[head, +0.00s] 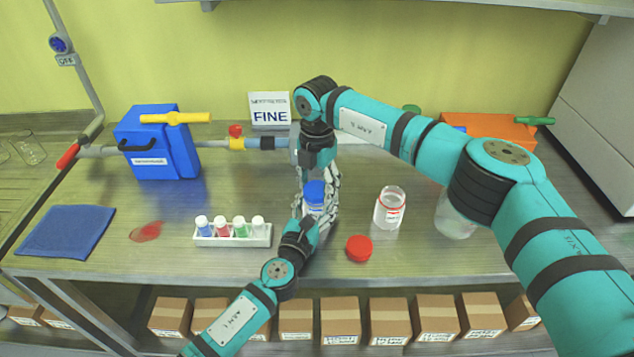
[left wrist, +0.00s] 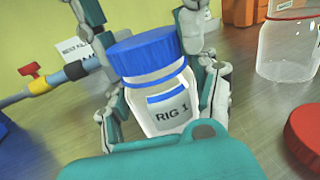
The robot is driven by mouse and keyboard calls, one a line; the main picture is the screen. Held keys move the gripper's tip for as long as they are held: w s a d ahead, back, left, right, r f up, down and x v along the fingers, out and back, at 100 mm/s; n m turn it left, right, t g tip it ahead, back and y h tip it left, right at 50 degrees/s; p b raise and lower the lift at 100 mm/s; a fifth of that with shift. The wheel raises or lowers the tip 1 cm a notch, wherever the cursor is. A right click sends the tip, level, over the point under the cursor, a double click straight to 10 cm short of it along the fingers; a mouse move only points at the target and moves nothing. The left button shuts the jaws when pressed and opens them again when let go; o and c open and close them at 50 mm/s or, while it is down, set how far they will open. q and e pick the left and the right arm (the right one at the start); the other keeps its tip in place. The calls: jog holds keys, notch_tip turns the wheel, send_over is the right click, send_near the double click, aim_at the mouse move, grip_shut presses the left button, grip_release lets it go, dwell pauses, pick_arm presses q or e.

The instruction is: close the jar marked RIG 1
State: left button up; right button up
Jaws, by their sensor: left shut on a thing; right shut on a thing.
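The jar marked RIG 1 (left wrist: 168,112) is clear, with a blue neck ring and a white label. Its blue lid (left wrist: 143,48) is at the mouth, with a pale band between lid and ring; I cannot tell how tightly it sits. In the head view the lid (head: 314,189) shows between the grippers and the jar (head: 314,208) is partly hidden. My left gripper (head: 312,222) is shut around the jar's body from the front. My right gripper (head: 319,180) reaches down from above and is shut on the lid; its fingers flank the lid in the left wrist view.
A vial rack (head: 233,241) stands left of the jar. A red lid (head: 359,248) and an open clear jar (head: 390,208) are close on the right. A blue box valve (head: 157,142) and blue cloth (head: 67,231) are left. A FINE sign (head: 269,112) stands behind.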

jog(key=m, duration=0.6)
jog(key=shift+m, duration=0.4)
jog(key=m, duration=0.9)
jog(key=o, duration=0.7)
jog(key=shift+s, duration=0.1)
jog(key=shift+o, duration=0.2)
jog(key=shift+r, duration=0.1)
jog(key=shift+r, duration=2.1)
